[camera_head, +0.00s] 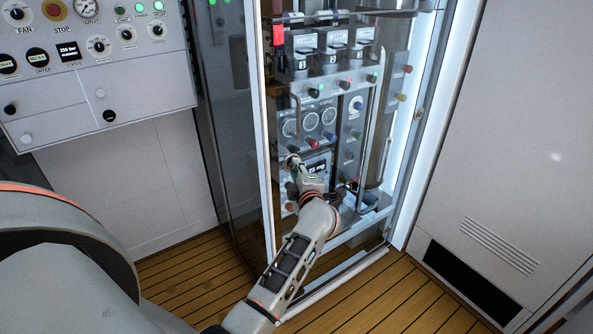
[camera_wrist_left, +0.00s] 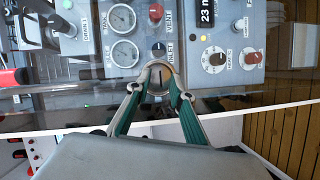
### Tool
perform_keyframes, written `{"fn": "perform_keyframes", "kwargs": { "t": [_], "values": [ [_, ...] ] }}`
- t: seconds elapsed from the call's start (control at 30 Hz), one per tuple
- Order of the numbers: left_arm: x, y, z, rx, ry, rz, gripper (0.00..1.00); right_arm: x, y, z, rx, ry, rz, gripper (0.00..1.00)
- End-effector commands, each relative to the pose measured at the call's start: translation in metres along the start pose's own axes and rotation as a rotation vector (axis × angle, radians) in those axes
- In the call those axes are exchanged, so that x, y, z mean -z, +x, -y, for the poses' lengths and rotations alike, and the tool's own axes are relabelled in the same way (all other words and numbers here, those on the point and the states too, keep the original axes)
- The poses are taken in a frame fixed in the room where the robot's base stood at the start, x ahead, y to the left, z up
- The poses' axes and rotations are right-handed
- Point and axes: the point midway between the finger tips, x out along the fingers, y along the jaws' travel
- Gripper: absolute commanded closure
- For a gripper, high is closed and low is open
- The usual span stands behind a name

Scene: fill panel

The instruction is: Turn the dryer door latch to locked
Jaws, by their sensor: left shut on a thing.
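The dryer door latch, a small round grey piece (camera_wrist_left: 160,77), sits between my left fingertips in the left wrist view, near the edge of the clear door. A dark line runs across its face, roughly upright in that picture. My left gripper (camera_head: 294,166) reaches in from below in the head view, in front of the lit cabinet. Its green-padded fingers (camera_wrist_left: 160,88) are shut around the latch. In the head view the hand mostly hides the latch. I cannot tell from these frames whether it is locked. My right gripper is not in view.
Behind the clear door are gauges (camera_wrist_left: 123,20), knobs (camera_wrist_left: 216,58) and a small display (camera_wrist_left: 207,12). A control panel (camera_head: 60,105) stands at the left in the head view. A pale vented panel (camera_head: 500,150) is at the right. The plank floor (camera_head: 190,285) is clear.

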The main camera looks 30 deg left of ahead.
Motion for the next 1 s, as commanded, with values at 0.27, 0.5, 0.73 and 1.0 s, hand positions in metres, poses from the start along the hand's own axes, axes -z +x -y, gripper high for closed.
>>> {"fn": "perform_keyframes", "kwargs": {
  "t": [0.27, 0.5, 0.73, 1.0],
  "values": [
    [-0.0001, -0.0001, 0.0013, 0.011, 0.017, -0.001, 1.0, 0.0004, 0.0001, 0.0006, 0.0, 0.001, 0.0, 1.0],
    [0.0, 0.0, 0.0012, 0.011, 0.018, -0.001, 1.0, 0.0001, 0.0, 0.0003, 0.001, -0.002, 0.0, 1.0],
    [0.0001, 0.0, 0.0004, 0.009, 0.017, -0.001, 0.61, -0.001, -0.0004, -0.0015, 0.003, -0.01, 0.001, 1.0],
    [-0.0003, -0.0055, 0.0003, 0.008, 0.017, 0.0, 0.61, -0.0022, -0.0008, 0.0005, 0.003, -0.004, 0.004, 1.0]
  ]
}}
